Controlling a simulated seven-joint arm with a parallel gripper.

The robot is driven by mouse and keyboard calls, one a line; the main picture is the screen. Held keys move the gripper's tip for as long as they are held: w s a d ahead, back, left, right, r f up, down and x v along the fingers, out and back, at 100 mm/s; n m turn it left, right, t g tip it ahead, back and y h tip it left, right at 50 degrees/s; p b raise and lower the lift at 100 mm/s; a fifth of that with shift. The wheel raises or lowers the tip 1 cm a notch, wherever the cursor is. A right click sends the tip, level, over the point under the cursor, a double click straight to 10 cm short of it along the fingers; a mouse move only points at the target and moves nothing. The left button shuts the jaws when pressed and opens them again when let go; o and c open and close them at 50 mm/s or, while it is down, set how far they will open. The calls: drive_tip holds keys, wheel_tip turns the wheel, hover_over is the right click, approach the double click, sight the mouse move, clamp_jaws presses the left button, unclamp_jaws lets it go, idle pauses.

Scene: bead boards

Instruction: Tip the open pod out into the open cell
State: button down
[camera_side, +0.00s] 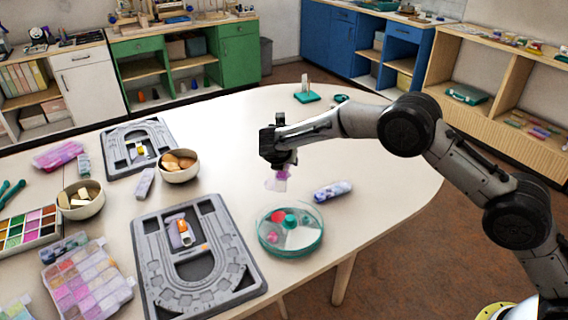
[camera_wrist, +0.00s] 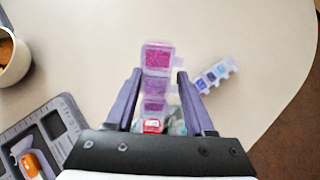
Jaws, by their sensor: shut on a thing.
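My gripper (camera_side: 281,160) is shut on a clear pod strip (camera_side: 279,179) with purple-pink beads, held above the table. In the wrist view the strip (camera_wrist: 157,57) runs between the fingers (camera_wrist: 157,77), its compartments in a row. A clear flap seems to stick out beside its far compartment; I cannot tell for sure that it is a lid. The round teal dish (camera_side: 262,240) stands below and slightly right of the strip, apart from it. It has a teal hub, a red cell, a cell with pink bits and a pale, empty-looking cell (camera_side: 301,238). The wrist view mostly hides the dish.
Another pod strip (camera_side: 332,190) with bluish beads lies right of the dish. A grey bead board (camera_side: 234,283) lies left of the dish, another (camera_side: 112,159) farther back. Bowls (camera_side: 180,175) and bead boxes (camera_side: 85,282) fill the left.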

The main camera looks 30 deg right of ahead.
drive_tip(key=shift+w+d+f+g+y, duration=0.1)
drive_tip(key=shift+w+d+g+y, duration=0.4)
drive_tip(key=shift+g+y, duration=0.2)
drive_tip(key=f+g+y, duration=0.1)
drive_tip(key=g, duration=0.1)
drive_tip(key=w+d+f+g+y, duration=0.1)
drive_tip(key=y, duration=0.1)
drive_tip(key=shift+w+g+y, duration=0.15)
drive_tip(key=shift+g+y, duration=0.15)
drive_tip(key=shift+g, duration=0.1)
drive_tip(key=shift+d, duration=0.1)
idle(0.4)
